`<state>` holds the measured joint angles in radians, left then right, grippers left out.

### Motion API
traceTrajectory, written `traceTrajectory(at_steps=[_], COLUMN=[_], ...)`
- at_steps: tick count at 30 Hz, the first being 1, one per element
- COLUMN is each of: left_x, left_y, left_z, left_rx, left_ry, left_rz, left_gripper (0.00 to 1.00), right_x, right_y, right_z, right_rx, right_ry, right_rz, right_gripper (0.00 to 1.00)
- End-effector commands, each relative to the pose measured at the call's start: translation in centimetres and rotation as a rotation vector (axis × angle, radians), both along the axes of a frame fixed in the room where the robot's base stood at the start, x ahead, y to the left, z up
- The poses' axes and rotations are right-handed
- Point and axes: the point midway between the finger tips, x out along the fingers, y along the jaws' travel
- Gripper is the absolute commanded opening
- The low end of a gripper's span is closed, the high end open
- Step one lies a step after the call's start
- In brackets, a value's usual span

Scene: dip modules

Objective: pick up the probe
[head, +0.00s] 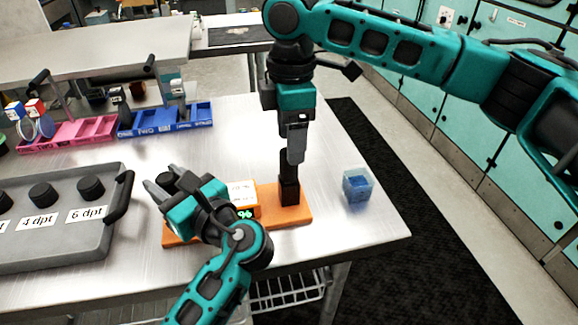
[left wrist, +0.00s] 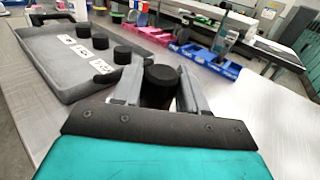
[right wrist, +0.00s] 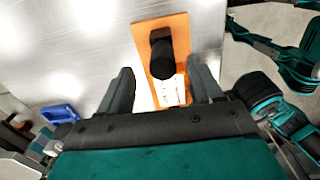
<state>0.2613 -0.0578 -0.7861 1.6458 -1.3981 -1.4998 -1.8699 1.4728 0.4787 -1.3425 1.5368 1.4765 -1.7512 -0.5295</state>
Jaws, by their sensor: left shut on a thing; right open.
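A black upright post (head: 289,190), which looks like the probe, stands on an orange base (head: 303,214) with a white label and a green display. In the right wrist view the post (right wrist: 162,55) shows beyond and between the open fingers. My right gripper (head: 296,145) is open, pointing down just above the post; whether it touches is unclear. My left gripper (head: 160,186) is shut on a black cylinder (left wrist: 160,84), held beside the left end of the orange base. The left arm hides part of the base and display.
A grey tray (head: 60,245) with black cylinders and dpt labels lies left. Pink (head: 70,136) and blue (head: 165,121) compartment trays stand behind. A clear box with blue contents (head: 357,186) sits near the table's right edge. The table middle behind the base is clear.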

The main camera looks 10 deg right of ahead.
Motion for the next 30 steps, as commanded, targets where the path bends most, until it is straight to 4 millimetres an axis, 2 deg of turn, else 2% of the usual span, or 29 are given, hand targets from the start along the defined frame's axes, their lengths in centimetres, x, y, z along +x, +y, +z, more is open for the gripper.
traceTrajectory(at_steps=[5, 15, 23, 30], left_x=[0.0, 0.0, 0.0, 0.0], left_y=[0.0, 0.0, 0.0, 0.0], left_z=[0.0, 0.0, 0.0, 0.0], left_rx=[0.0, 0.0, 0.0, 0.0], left_ry=[0.0, 0.0, 0.0, 0.0], left_rz=[-0.001, -0.001, -0.001, -0.001], left_gripper=[0.0, 0.0, 0.0, 0.0], right_x=[-0.1, -0.3, -0.3, -0.3], right_y=[0.0, 0.3, 0.3, 0.3], right_z=[-1.3, -5.7, -6.1, -6.1], right_rx=[0.0, -0.001, 0.001, 0.001], right_ry=[0.001, 0.001, -0.001, -0.001], right_rz=[0.001, 0.0, -0.001, 0.0], right_gripper=[0.65, 0.65, 0.65, 0.45])
